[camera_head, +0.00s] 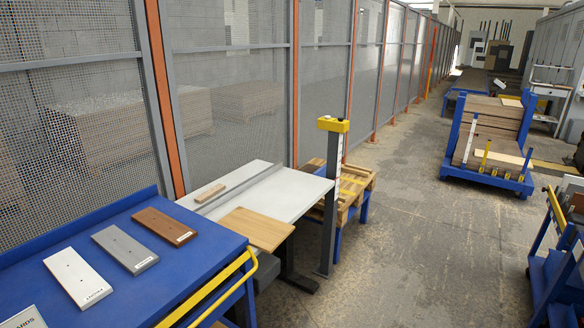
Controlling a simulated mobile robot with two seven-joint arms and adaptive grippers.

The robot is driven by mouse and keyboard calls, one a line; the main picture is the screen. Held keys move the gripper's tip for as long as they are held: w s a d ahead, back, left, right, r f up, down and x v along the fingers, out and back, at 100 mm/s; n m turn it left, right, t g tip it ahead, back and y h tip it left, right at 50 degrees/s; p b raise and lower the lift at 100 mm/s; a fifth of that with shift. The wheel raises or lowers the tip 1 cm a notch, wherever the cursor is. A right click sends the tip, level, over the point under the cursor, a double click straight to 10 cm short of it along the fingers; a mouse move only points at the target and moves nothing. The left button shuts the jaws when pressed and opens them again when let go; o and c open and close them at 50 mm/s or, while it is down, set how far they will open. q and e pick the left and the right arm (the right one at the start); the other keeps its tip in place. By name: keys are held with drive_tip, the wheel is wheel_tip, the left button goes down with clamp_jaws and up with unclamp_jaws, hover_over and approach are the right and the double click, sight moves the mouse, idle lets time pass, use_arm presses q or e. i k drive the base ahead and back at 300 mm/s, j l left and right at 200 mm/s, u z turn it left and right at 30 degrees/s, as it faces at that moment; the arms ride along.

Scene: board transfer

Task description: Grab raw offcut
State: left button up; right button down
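A small light-wood strip (211,193) lies on the white table (290,185), behind a long grey metal bar (238,187). A larger flat tan wooden board (257,229) lies at the table's front edge. No label marks either as the raw offcut, so I cannot tell for sure which it is; the small strip looks like a short offcut. Neither of my grippers is in view.
A blue bench (130,285) at lower left holds white (78,277), grey (124,249) and brown (163,226) labelled boards; a yellow rail (205,290) edges it. A yellow-topped post (333,125) stands at the table's right. Mesh fence runs behind. The aisle floor (420,240) is clear.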

sight(210, 193)
drive_tip(key=i+l+z, duration=0.25)
drive_tip(key=i+z, duration=0.2)
drive_tip(key=i, duration=0.4)
drive_tip(key=i+j+z, duration=0.1)
drive_tip(key=i+z, duration=0.3)
drive_tip(key=i, duration=0.4)
